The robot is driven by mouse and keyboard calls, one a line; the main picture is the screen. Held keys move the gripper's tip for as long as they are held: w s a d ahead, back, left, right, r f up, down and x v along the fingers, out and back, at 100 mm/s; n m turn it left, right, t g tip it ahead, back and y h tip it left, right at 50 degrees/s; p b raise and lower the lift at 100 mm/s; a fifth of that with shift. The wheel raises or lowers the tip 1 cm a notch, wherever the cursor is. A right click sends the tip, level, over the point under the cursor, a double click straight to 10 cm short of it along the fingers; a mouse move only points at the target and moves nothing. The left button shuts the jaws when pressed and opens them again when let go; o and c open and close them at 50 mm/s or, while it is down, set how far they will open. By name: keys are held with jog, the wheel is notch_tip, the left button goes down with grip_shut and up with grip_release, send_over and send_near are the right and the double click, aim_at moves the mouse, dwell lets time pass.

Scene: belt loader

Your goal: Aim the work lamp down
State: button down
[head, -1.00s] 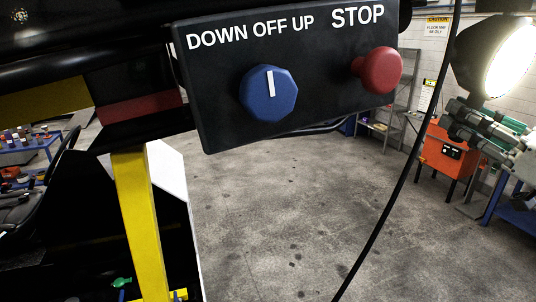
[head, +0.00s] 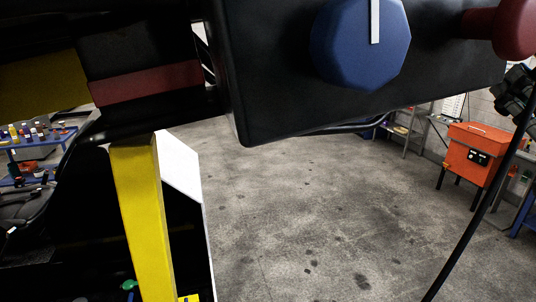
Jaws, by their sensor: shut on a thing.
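The work lamp is out of frame in the head view now; a second ago its bright, round face showed at the upper right. My gripper (head: 514,96) shows only in part, as dark finger parts at the right edge, partly behind a black cable. It is shut on the work lamp, but the grip itself is cut off by the picture edge. The lamp's present tilt cannot be seen.
A black control box with a blue knob (head: 360,42) and a red stop button (head: 515,28) hangs close in front. A black cable (head: 470,225) runs down at the right. A yellow post (head: 143,215) stands left. An orange cabinet (head: 478,153) stands behind; the floor between is clear.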

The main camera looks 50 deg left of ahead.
jog(key=shift+w, duration=0.1)
jog(key=c, duration=1.5)
grip_release()
jog(key=shift+w, duration=0.1)
jog(key=shift+o, duration=0.2)
jog(key=shift+d, duration=0.1)
jog(key=v, duration=1.2)
jog(key=shift+f, duration=0.15)
